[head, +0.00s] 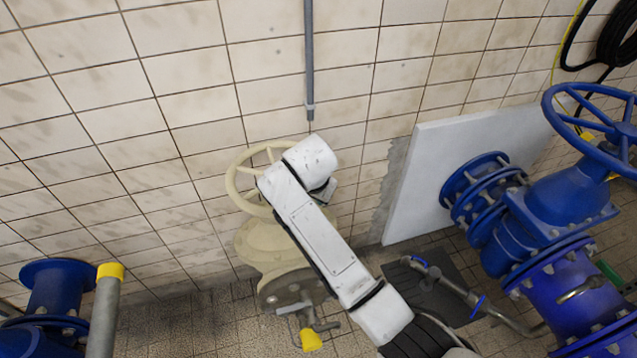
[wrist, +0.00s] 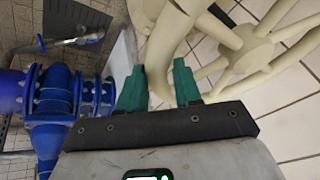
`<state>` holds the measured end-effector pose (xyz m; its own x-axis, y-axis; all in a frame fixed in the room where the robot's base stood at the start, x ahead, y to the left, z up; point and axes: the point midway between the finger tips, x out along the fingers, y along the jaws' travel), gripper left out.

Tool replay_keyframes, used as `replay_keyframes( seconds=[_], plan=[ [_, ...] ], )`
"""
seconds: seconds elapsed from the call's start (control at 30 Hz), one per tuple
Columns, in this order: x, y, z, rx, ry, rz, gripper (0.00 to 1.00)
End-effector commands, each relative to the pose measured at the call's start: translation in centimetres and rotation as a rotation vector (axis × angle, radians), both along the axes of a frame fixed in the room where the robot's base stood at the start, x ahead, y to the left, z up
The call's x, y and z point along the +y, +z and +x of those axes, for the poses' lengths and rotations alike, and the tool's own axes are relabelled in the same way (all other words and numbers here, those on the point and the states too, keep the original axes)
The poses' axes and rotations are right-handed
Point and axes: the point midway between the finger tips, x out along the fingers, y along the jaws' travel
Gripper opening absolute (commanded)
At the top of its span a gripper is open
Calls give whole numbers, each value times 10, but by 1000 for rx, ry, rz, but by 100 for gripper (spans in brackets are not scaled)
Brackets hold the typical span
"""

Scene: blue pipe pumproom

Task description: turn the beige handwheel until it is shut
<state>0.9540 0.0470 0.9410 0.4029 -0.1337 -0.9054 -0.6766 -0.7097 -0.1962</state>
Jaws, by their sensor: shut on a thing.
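The beige handwheel (head: 231,181) sits on a beige valve body (head: 265,245) close to the tiled wall. Its left rim and some spokes show in the head view; my white arm covers its right part. In the wrist view the handwheel (wrist: 252,48) is close up, with hub, spokes and rim filling the upper right. My gripper (wrist: 160,76) has two teal fingers, one on each side of a beige curved part of the rim, and is shut on it. In the head view my arm hides the fingers.
A blue valve with a blue handwheel (head: 600,130) and flanged pipe stands at the right. A blue flange (head: 57,285) and grey post with yellow cap (head: 106,300) stand lower left. A grey pipe (head: 309,60) runs down the wall.

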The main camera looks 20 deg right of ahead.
Motion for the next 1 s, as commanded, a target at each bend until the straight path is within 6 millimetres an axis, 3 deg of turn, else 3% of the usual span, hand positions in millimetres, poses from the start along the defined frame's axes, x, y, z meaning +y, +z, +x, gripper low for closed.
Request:
replay_keyframes(
  seconds=[0.67,0.7,0.9,1.0],
  plan=[
    [9,-5,-7,16,-52,-1,0],
    [10,-5,-8,16,-52,-1,37],
    [9,-4,-6,11,-53,-1,56],
    [8,-3,-5,8,-54,0,58]
  ],
)
